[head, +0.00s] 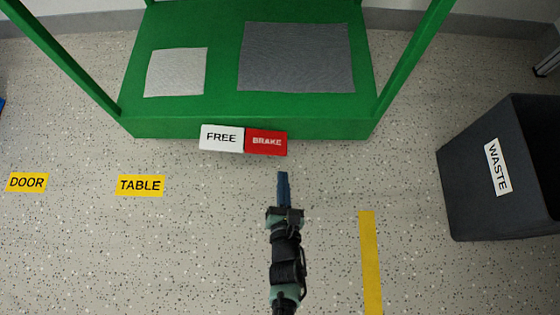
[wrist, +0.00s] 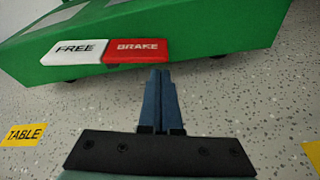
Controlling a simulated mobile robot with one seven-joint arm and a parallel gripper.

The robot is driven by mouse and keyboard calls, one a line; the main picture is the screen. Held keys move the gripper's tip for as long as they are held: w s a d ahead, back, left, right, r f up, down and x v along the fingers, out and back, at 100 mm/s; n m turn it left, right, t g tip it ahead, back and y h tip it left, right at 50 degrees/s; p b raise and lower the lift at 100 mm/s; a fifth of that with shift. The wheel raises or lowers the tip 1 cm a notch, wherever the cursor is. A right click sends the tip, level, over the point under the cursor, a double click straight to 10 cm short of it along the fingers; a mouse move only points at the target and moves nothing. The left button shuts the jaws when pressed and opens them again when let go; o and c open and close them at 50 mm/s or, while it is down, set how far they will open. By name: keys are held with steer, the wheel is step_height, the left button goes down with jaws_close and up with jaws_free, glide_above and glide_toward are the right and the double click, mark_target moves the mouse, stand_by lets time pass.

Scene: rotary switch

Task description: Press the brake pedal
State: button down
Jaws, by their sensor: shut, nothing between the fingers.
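The red brake pedal (head: 266,142), marked BRAKE, sits on the front edge of the green cart (head: 180,127). The white FREE pedal (head: 221,138) is directly to its left, touching it. Both pedals also show in the wrist view, the brake pedal (wrist: 137,50) on the right. My gripper (head: 283,174) is shut and empty, with its blue fingers pointing toward the cart. In the head view its tips are just below the brake pedal's right end, with floor showing between. In the wrist view the fingertips (wrist: 160,72) appear just below the red pedal's lower right part.
A dark waste bin (head: 465,190) stands on the right. A yellow strip (head: 370,262) lies right of my arm. Green posts rise from the cart's front corners. The floor before the cart is clear.

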steer(key=shift+n+g, duration=0.3)
steer(key=shift+n, duration=0.3)
steer(key=f, duration=0.1)
steer(key=s+f, duration=0.1)
steer(key=f, duration=0.1)
steer(key=s+a+f+b, duration=0.1)
steer(key=shift+s+f, duration=0.15)
steer(key=shift+f, duration=0.15)
steer(key=b+x, duration=0.6)
steer(key=x, duration=0.4)
steer(key=shift+w+f, duration=0.25)
steer(key=shift+f, duration=0.05)
steer(key=shift+s+d+r+p, duration=0.15)
steer(key=shift+r+p, duration=0.4)
steer(key=shift+r, duration=0.6)
steer(key=shift+s+d+r+p, duration=0.1)
steer(key=shift+d+r+p, duration=0.15)
steer(key=shift+r+p, duration=0.6)
steer(key=shift+r+b, duration=0.25)
steer(key=shift+b, duration=0.05)
